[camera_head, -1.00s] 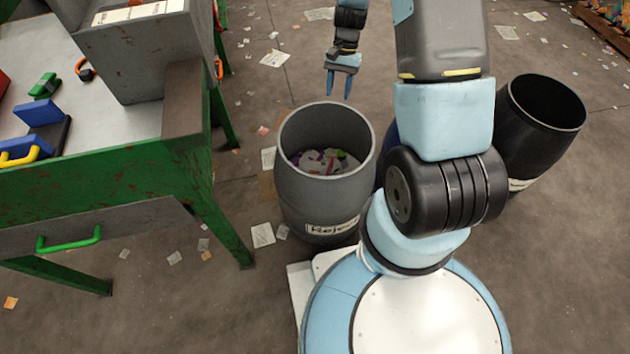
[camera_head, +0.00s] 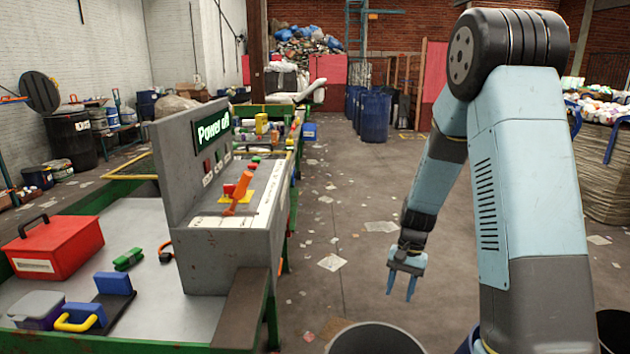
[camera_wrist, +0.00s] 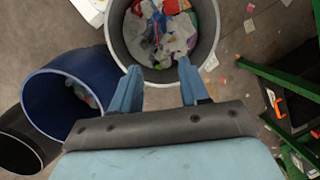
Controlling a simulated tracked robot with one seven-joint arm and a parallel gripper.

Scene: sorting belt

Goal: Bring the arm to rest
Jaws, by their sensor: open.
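My gripper (camera_head: 403,284) hangs from my bent arm in the head view, right of the bench and above the floor. Its two blue fingers point down, spread apart with nothing between them. In the wrist view my gripper (camera_wrist: 158,88) also shows open and empty, over the near rim of a grey bin (camera_wrist: 211,50). That bin holds mixed litter. In the head view only the bin's rim (camera_head: 375,326) shows at the bottom edge, below my gripper and apart from it.
Blue (camera_wrist: 35,88) and black (camera_wrist: 15,125) bins stand beside the grey one. The floor (camera_head: 345,215) beyond is open, with scattered paper.

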